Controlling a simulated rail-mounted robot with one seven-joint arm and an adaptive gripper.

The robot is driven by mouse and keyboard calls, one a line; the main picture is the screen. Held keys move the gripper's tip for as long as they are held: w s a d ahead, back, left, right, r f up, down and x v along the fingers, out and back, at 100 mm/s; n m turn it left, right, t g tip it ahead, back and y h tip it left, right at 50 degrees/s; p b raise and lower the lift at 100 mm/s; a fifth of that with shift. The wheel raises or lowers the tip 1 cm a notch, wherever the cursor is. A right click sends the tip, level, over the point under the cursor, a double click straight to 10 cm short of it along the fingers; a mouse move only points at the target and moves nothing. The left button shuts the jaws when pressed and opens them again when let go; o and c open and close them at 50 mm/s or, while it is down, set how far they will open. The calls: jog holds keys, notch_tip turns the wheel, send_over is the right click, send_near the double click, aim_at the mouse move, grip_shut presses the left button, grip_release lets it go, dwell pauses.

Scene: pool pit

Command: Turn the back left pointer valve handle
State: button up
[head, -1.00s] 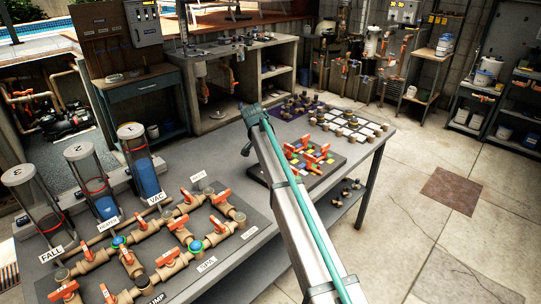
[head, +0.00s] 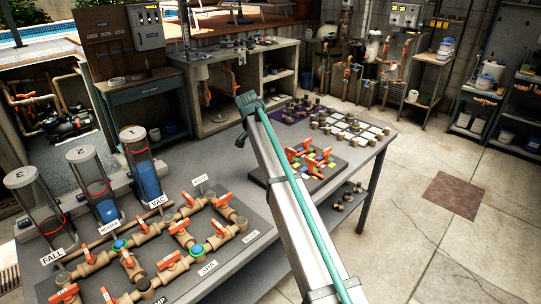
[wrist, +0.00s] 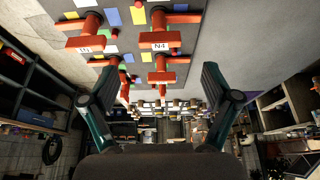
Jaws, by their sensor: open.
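The dark valve board (head: 335,170) with red pointer handles (head: 309,147) and coloured squares lies on the grey table in the head view. In the wrist view several red handles show at the top: one labelled N4 (wrist: 168,40), one at its left with a blurred label (wrist: 84,42), and smaller ones farther off (wrist: 162,77). I cannot tell for sure which is the back left one. My gripper (wrist: 159,73) is open in the wrist view, its two fingers wide apart with nothing held between them.
A pipe board with orange handles (head: 170,260) and three clear cylinders (head: 140,165) stand at the left of the table (head: 365,165). A white-squared board with brown knobs (head: 350,128) and a purple mat with fittings (head: 285,115) lie behind the valve board.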

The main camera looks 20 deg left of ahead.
jog(key=v, duration=0.5)
dwell(0.3)
